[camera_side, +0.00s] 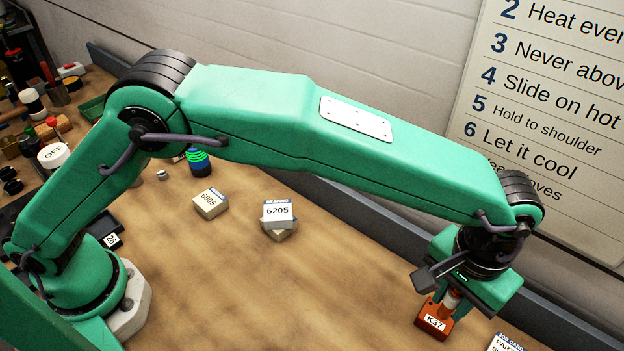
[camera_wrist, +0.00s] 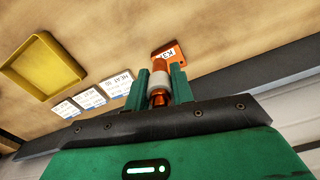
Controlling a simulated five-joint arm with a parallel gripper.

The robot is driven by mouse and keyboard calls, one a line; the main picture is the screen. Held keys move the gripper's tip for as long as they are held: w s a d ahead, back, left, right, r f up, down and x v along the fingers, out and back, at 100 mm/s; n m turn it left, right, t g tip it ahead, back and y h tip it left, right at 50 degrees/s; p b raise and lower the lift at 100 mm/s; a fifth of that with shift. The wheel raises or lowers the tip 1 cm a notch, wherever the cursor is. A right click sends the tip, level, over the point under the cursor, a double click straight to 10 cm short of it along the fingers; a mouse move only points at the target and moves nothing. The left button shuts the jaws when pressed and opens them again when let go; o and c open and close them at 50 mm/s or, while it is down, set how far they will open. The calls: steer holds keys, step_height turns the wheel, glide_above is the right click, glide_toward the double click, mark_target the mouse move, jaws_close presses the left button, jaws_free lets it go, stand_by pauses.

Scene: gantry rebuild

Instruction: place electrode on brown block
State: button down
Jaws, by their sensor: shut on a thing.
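The electrode (camera_wrist: 160,82), a copper-coloured cylinder with a whitish band, stands between the two green fingers of my gripper (camera_wrist: 159,86). My gripper is shut on it. In the side view the electrode (camera_side: 452,298) shows just under my gripper (camera_side: 453,301), at the far right of the bench. The orange-brown block (camera_side: 434,319) with a K37 label sits right by the electrode's lower end. In the wrist view the block (camera_wrist: 168,50) lies just beyond the fingertips, partly hidden by the electrode. I cannot tell whether electrode and block touch.
A yellow tray (camera_wrist: 46,70) and several white cards (camera_wrist: 90,97) lie left of the block in the wrist view. Boxes marked 6005 (camera_side: 210,203) and 6205 (camera_side: 278,212) sit mid-bench. Clutter fills the left side. A wall and grey ledge run behind.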

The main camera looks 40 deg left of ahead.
steer(key=shift+w+a+f, duration=0.1)
steer(key=shift+w+f, duration=0.4)
steer(key=shift+w, duration=0.35)
steer(key=shift+w+a+f, duration=0.1)
steer(key=shift+w+f, duration=0.4)
steer(key=shift+w, duration=0.35)
steer(key=shift+f, duration=1.95)
steer(key=shift+f, duration=0.2)
steer(key=c, duration=1.2)
jaws_free()
steer(key=shift+r, duration=0.1)
step_height(320, 180, up, 12)
steer(key=shift+a+r, duration=0.1)
steer(key=shift+r, duration=0.05)
